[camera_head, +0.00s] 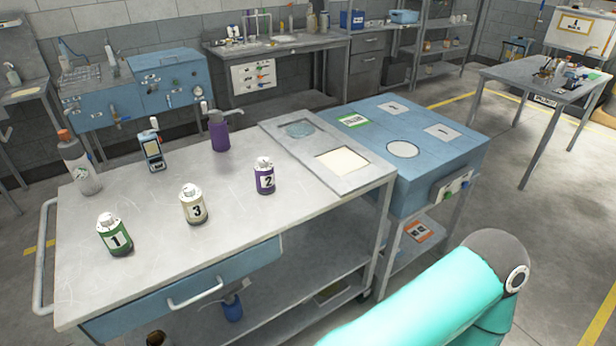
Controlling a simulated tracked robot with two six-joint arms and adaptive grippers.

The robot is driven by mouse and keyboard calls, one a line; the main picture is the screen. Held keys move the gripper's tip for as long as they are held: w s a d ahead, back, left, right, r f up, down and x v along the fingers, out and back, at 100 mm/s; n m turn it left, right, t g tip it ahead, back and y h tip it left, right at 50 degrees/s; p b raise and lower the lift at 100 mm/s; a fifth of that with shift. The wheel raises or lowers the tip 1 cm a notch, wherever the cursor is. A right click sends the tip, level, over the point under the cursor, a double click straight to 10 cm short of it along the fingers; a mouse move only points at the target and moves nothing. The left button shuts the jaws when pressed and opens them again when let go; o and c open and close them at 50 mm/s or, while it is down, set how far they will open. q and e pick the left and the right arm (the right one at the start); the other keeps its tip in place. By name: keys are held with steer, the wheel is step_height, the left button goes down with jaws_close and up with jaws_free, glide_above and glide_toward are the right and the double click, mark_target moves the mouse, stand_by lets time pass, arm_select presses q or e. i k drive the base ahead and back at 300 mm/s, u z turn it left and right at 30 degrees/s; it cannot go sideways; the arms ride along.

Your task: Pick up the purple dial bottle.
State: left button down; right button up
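A small purple bottle (264,178) with a white top and a label marked 2 stands upright on the grey cart top, right of its middle. A taller purple bottle (220,134) with a pump-like spout stands behind it to the left. A dial is too small to make out on either one. Neither of my grippers is in view. A teal link of one of my arms shows at the lower right, with no fingers visible.
A cream bottle (193,205) marked 3 and a green bottle (115,236) marked 1 stand to the left. Behind are a grey bottle (79,164) and a small device (152,150). A grey tray (303,155) lies right. The cart's front right is clear.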

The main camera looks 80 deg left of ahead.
mark_target(264, 180)
steer(key=z, duration=0.05)
steer(key=i, duration=2.4)
steer(key=u, duration=2.6)
steer(key=i, duration=0.25)
steer(key=u, duration=2.5)
steer(key=i, duration=1.05)
steer(key=z, duration=0.1)
